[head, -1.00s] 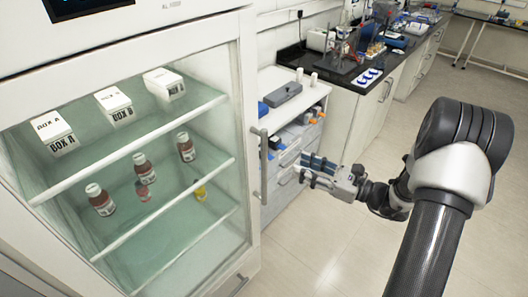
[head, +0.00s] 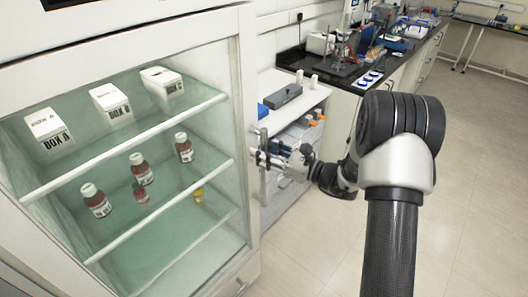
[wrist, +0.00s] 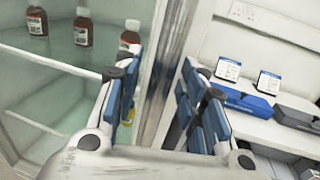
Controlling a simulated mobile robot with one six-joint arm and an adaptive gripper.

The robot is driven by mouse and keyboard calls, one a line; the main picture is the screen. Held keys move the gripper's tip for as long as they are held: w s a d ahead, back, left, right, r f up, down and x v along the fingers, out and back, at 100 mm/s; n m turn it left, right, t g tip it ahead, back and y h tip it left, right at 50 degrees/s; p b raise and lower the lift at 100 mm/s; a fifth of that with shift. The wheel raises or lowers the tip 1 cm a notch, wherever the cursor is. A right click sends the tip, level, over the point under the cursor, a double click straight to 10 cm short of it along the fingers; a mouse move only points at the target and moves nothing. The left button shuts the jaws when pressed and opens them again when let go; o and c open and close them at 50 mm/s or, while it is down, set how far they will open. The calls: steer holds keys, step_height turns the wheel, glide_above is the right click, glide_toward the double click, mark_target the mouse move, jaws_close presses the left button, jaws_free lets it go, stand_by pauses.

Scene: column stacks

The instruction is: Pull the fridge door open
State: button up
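The fridge door (head: 246,130) is a white frame around clear glass, and it looks shut. Its vertical metal handle (head: 264,185) runs along the right edge of the door; in the wrist view the handle (wrist: 162,75) is a grey upright bar. My gripper (head: 262,158) is at the handle, about mid-height. In the wrist view my gripper (wrist: 165,100) is open, with blue-padded fingers on the left and right and the handle between them. The fingers look apart from the bar, but contact is hard to judge. The fingers hide part of the handle.
Inside the fridge, white boxes (head: 110,102) stand on the top shelf and brown bottles (head: 140,168) below. A white shelf unit (head: 300,100) stands close behind my gripper on the right. The floor (head: 460,200) to the right is clear.

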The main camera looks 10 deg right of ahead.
jaws_close()
stand_by(0.3)
stand_by(0.4)
